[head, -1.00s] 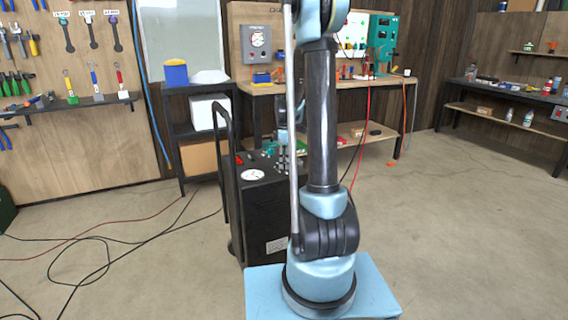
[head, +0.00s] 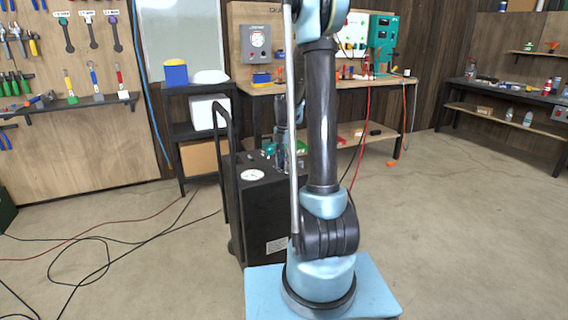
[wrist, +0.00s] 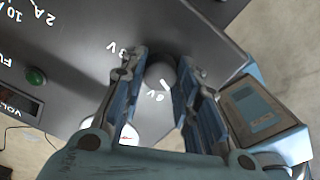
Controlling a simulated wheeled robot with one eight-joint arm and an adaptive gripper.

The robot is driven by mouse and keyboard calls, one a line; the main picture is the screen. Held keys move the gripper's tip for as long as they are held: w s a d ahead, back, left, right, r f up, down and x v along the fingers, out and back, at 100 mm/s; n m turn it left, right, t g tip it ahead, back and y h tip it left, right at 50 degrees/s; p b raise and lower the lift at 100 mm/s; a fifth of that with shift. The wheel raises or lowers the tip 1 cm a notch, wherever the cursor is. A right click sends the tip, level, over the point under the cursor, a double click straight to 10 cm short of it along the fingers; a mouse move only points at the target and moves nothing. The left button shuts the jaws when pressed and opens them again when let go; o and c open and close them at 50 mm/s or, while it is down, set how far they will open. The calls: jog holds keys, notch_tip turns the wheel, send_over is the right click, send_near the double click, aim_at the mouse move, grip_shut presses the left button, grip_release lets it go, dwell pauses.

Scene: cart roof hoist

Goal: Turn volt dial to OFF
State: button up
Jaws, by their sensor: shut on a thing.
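The volt dial (wrist: 160,71) is a dark round knob on the grey panel (wrist: 85,50) in the wrist view. The labels "3V" and "6V" show beside it, and a short white line lies near the "6V". No OFF label is readable. My gripper (wrist: 164,77) is shut on the dial, with one blue-grey finger on each side of it. In the head view, my gripper is over the top of the black cart (head: 270,215), partly hidden behind my arm. The dial cannot be made out there.
The panel also carries a green lamp (wrist: 35,76) and a meter marked "VOLT" (wrist: 18,103). A white round gauge (head: 252,175) is on the cart top. The cart's tall handle (head: 222,170) stands at its left. A workbench (head: 262,89) is behind. Cables lie on the floor at left.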

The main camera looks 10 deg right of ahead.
jog(key=shift+w+n, duration=0.1)
jog(key=shift+n, duration=0.5)
jog(key=o, duration=1.1)
jog(key=shift+r, duration=0.1)
notch_tip(320, 180, up, 12)
jog(key=shift+f, duration=0.15)
